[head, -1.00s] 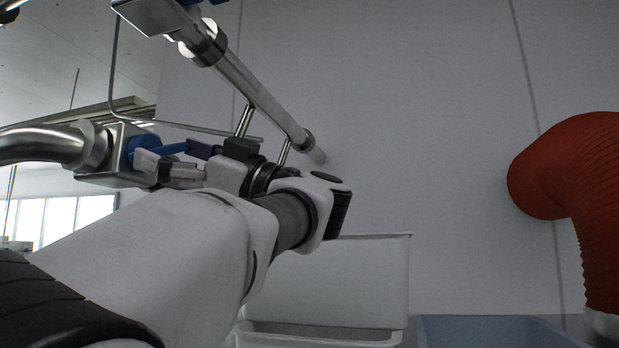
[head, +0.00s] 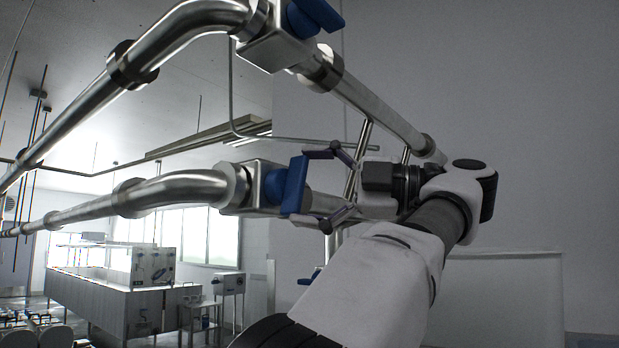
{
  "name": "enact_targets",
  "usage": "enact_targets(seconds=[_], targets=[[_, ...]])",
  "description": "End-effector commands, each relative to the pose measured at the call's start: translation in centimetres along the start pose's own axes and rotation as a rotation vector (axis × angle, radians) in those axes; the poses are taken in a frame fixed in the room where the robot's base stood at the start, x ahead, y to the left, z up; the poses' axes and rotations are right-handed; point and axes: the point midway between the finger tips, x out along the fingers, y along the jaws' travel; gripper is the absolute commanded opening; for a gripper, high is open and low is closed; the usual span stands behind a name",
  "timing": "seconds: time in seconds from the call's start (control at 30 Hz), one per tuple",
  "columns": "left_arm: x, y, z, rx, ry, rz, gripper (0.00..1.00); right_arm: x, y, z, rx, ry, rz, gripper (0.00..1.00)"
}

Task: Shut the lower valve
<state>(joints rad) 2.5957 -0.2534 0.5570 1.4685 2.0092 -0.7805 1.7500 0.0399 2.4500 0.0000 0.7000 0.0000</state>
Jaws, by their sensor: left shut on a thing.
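The lower valve (head: 250,187) is a steel block on the lower pipe. Its blue handle (head: 294,186) stands roughly upright, across the pipe line. My left gripper (head: 318,190) is just right of the handle, with one finger above and one below, spread around the handle's level. It is shut on the handle, though the exact contact is hard to see. The upper valve (head: 272,45), with a blue handle (head: 318,14), is above on the upper pipe. My right gripper is not in view.
The upper pipe (head: 385,115) slants down to the right above my left gripper, with thin steel struts below it. A plain wall is to the right. A pale bin (head: 505,295) is below right. A long steel vat (head: 110,300) stands far back left.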

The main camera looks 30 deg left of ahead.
Motion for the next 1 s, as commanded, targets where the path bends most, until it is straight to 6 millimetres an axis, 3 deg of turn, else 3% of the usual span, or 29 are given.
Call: enact_targets(seconds=[0.3,0.87,0.9,1.0], targets=[[0.06,0.5,-0.01,-0.11,-0.004,-0.031,0.61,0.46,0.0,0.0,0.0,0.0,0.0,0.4],[0.25,0.33,-0.3,-0.132,0.0,-0.046,0.6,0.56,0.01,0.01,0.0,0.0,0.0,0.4],[0.25,0.32,-0.3,-0.132,0.0,-0.046,0.98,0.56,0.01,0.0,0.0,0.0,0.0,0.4],[0.22,0.27,-0.27,-0.131,0.0,-0.047,1.0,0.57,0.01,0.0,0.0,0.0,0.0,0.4]])
